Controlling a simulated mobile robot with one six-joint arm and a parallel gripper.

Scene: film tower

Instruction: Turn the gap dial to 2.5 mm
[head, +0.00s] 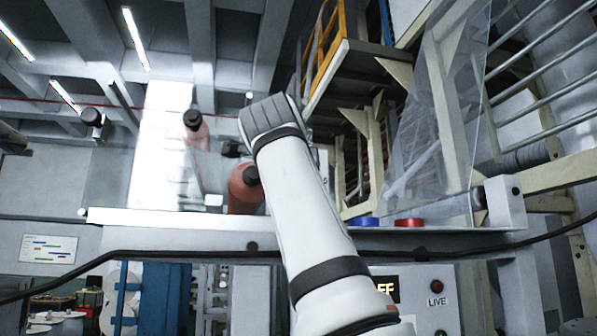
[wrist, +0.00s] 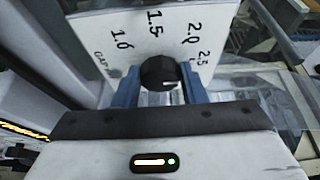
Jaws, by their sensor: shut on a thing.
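The gap dial is a round black knob (wrist: 158,73) on a white plate (wrist: 100,25) in the wrist view. The plate carries handwritten marks 1.0, 1.5, 2.0 and 2.5, running from left to right. A short white pointer line shows on the knob's lower right side. It lies to the right of the knob's middle, below the 2.5 mark; I cannot tell its exact reading. My gripper (wrist: 160,88) has its blue fingers on both sides of the knob, shut on it. In the head view my arm hides the dial and the fingers.
In the head view a pale ledge (head: 160,217) crosses the middle, with a blue disc (head: 364,221) and a red disc (head: 409,222) on it. A dark cable (head: 190,252) runs below. A clear sheet (head: 437,120) hangs at right.

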